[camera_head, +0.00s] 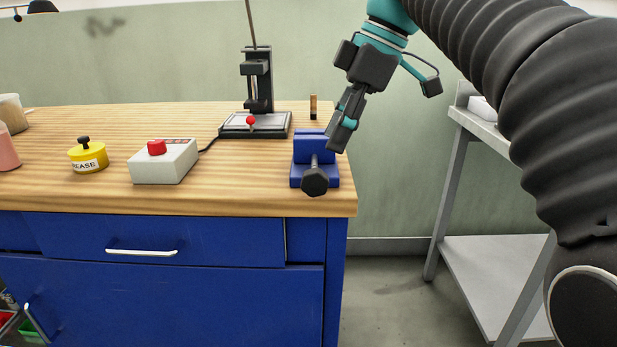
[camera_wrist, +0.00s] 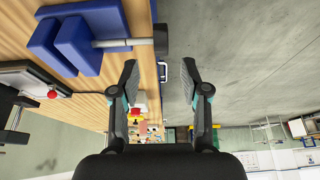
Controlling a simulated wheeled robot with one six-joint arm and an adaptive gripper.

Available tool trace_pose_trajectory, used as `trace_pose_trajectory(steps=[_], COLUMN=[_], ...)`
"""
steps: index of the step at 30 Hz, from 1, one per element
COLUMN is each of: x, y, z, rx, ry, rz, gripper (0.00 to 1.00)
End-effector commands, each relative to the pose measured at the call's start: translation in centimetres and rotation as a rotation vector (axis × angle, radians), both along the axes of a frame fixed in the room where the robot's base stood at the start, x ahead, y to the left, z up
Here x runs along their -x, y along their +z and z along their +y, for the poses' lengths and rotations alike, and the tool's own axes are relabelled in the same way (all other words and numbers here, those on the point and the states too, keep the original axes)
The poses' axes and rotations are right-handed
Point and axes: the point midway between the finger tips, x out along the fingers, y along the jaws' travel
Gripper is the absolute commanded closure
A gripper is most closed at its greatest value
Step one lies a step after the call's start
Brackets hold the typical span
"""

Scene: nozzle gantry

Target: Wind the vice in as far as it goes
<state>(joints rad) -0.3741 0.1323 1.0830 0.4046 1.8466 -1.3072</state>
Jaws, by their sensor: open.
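The blue vice (camera_head: 302,152) sits at the right front corner of the wooden bench. Its grey screw runs toward the front edge and ends in a dark knob (camera_head: 315,181). In the wrist view the vice (camera_wrist: 78,47) is at the upper left, with a narrow gap between its two jaw blocks and a bare length of screw leading to the knob (camera_wrist: 160,40). My gripper (camera_head: 338,138) hangs just above and right of the vice. In the wrist view its fingers (camera_wrist: 159,76) are apart with nothing between them, and the knob lies beyond their tips.
A small press (camera_head: 258,85) with a red-knobbed plate stands behind the vice. A white box with a red button (camera_head: 165,162) and a yellow grease pot (camera_head: 87,156) are to the left. A grey shelf stand (camera_head: 487,275) is at right, across open floor.

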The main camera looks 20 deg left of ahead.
Motion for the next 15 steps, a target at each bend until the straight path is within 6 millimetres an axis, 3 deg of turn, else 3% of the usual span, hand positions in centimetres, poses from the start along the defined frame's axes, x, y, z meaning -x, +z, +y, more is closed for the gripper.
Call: trace_pose_trajectory(steps=[9, 15], x=[0.3, 0.3], y=[-5.3, -7.3], z=[2.1, 2.7], rx=[0.001, 0.000], ry=[0.004, 0.001], rz=[0.002, 0.000], gripper=[0.54, 0.54])
